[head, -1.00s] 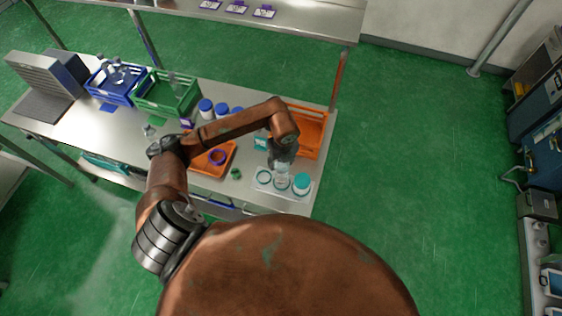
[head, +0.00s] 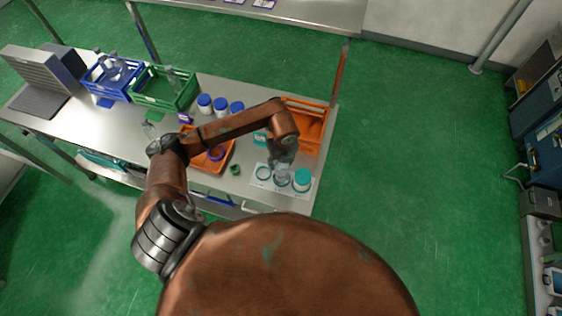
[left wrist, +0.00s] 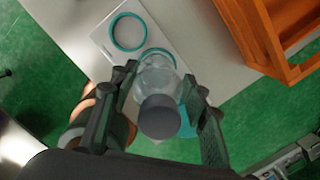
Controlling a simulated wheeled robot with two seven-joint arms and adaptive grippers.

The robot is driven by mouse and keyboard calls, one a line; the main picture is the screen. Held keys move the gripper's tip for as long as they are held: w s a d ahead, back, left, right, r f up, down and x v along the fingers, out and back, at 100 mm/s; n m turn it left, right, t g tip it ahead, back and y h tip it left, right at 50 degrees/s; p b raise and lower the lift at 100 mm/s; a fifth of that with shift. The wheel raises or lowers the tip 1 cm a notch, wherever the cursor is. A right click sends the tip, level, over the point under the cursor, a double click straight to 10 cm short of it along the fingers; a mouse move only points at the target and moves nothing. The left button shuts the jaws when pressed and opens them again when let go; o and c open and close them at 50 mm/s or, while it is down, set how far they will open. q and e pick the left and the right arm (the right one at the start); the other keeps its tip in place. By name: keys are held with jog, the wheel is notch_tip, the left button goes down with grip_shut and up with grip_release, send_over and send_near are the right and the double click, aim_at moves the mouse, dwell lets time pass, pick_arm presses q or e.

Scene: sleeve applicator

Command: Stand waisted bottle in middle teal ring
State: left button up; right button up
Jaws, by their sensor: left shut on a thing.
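My left gripper (left wrist: 160,108) is shut on the waisted bottle (left wrist: 158,78), a clear bottle with a grey cap. The bottle looks roughly upright, cap toward the wrist camera. In the head view the left gripper (head: 283,153) holds the bottle (head: 281,172) over the white board (head: 273,190). The middle teal ring (left wrist: 157,51) shows as an arc past the bottle's far end; the bottle hides the rest. The base overlaps this ring in the picture; I cannot tell whether it touches the board. My right gripper is not in view.
The left teal ring (left wrist: 128,32) is empty. An orange crate (head: 305,125) is close behind. An orange tray (head: 205,163), a green cap (head: 235,170) and several blue-lidded jars (head: 220,105) lie further left.

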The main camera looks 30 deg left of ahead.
pick_arm(q)
jog(key=shift+f, duration=0.1)
jog(key=o, duration=1.6)
jog(key=shift+c, duration=0.2)
jog(key=shift+o, duration=0.2)
jog(key=o, duration=0.4)
jog(key=shift+o, duration=0.2)
jog(key=shift+r+p, duration=2.65)
jog(key=shift+r, duration=1.85)
